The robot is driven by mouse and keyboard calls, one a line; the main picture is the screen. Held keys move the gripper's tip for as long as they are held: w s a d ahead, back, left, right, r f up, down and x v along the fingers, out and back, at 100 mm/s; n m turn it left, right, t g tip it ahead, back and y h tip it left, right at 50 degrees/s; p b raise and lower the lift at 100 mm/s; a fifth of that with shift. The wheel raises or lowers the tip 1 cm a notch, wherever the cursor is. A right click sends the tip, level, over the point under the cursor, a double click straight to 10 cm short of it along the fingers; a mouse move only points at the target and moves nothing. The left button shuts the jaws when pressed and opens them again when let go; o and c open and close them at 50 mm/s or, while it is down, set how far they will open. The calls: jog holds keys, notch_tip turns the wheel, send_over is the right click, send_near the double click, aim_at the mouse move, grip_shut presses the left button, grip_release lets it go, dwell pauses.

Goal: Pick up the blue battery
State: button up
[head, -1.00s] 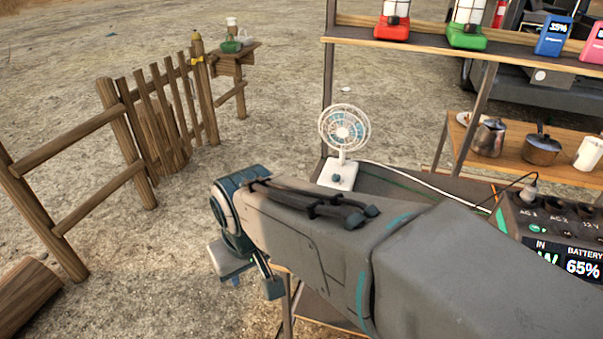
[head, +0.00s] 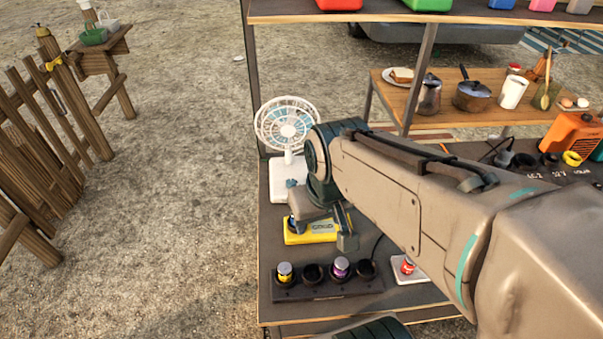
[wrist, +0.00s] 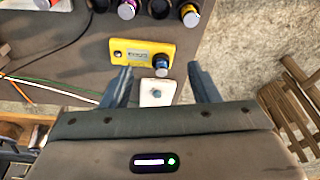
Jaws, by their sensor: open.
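The blue battery (wrist: 162,67) sits at the right end of a yellow device (wrist: 135,53) with a small display in the wrist view. The yellow device also shows on the lower shelf in the head view (head: 300,238), where my gripper partly covers it and the battery is hard to make out. My gripper (wrist: 159,70) is open and empty. In the wrist view its two fingers point toward the battery, one to either side of it. I cannot tell the height left between the fingertips and the battery.
A white fan (head: 287,128) stands behind my gripper. A dark holder (head: 318,293) in front carries a yellow battery (head: 285,272) and a purple battery (head: 341,267). A wooden shelf (head: 445,124) with pots is at back right.

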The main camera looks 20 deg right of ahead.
jog(key=w+f+n+g+b, duration=0.1)
jog(key=w+f+n, duration=0.2)
jog(key=w+n, duration=0.75)
jog(key=w+f+n+g, duration=0.25)
jog(key=w+n, duration=0.45)
jog(key=n, duration=0.7)
jog(key=shift+t, duration=0.35)
jog(key=f, duration=0.5)
jog(key=f+b, duration=0.1)
jog(key=f, duration=0.2)
jog(key=shift+w+d+f, duration=0.2)
jog(key=shift+w+f, duration=0.05)
jog(key=shift+f, duration=0.1)
jog(key=shift+s+d+f+b, duration=0.1)
jog(key=shift+f+b, duration=0.1)
jog(key=shift+f, duration=1.3)
jog(key=shift+s+f+b, duration=0.1)
jog(key=shift+f+b, duration=0.1)
jog(key=shift+f, duration=1.25)
jog(key=c, duration=1.1)
grip_shut()
jog(key=shift+r, duration=0.15)
